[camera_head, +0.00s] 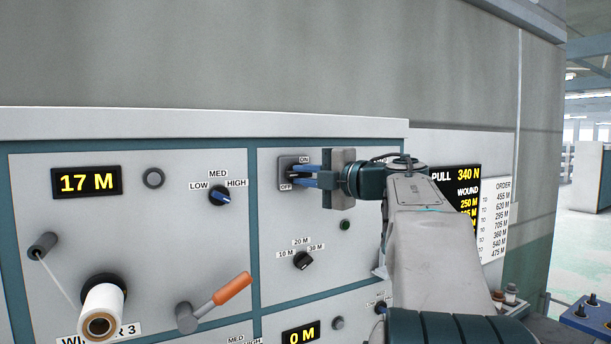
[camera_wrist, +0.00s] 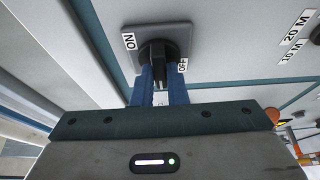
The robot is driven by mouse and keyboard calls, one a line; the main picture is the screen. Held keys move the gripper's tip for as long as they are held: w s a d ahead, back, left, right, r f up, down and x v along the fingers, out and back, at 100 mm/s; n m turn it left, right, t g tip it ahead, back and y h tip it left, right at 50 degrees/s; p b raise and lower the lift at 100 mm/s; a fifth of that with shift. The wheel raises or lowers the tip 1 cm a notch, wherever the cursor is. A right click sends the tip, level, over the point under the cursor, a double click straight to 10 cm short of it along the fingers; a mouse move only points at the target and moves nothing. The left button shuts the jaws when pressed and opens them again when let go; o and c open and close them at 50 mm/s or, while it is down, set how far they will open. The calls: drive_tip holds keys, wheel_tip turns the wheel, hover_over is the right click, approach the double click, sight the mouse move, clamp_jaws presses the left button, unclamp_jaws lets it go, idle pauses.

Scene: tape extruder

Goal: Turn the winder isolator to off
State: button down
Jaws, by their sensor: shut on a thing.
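The winder isolator is a grey plate (camera_head: 285,163) on the panel, with an ON label at its top and an OFF label at its lower left. It also shows in the wrist view (camera_wrist: 180,34), with ON at the left and OFF at the right. Its black knob (camera_wrist: 156,52) sits between the two blue fingers of my gripper (camera_head: 303,175), which is shut on it. The fingers (camera_wrist: 162,84) hide part of the knob, and I cannot tell exactly which label it points to.
A LOW-MED-HIGH knob (camera_head: 220,195) is left of the isolator. A length selector (camera_head: 303,260) and a green button (camera_head: 345,225) lie below. An orange-handled lever (camera_head: 232,288) and a white spool (camera_head: 102,305) stick out at lower left.

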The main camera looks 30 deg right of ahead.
drive_tip(key=c, duration=1.4)
unclamp_jaws()
drive_tip(key=shift+c, duration=0.2)
drive_tip(key=shift+s, duration=0.1)
drive_tip(key=b+v, duration=0.3)
drive_tip(key=v, duration=1)
drive_tip(key=shift+s+d+b, duration=0.2)
drive_tip(key=shift+s+b, duration=0.1)
drive_tip(key=shift+s, duration=0.05)
